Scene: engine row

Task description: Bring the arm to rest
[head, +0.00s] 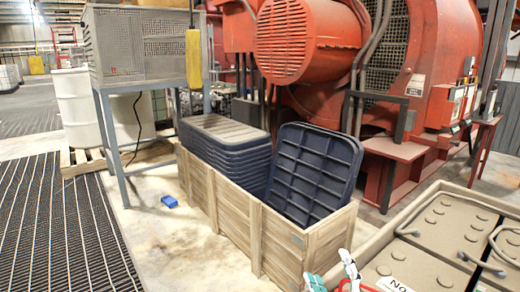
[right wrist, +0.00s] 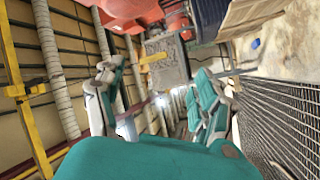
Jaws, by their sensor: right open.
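My right gripper (head: 334,272) shows at the bottom edge of the head view, right of centre, in white and teal with red parts. It is in front of the near right end of the wooden crate. In the right wrist view its two fingers (right wrist: 158,92) stand well apart, with nothing between them. The rest of my right arm is out of the head view. My left gripper is in neither view.
The wooden crate (head: 232,214) holds a stack of dark blue lids (head: 225,143) and one tilted lid (head: 314,170). Red machinery (head: 308,40) fills the back.

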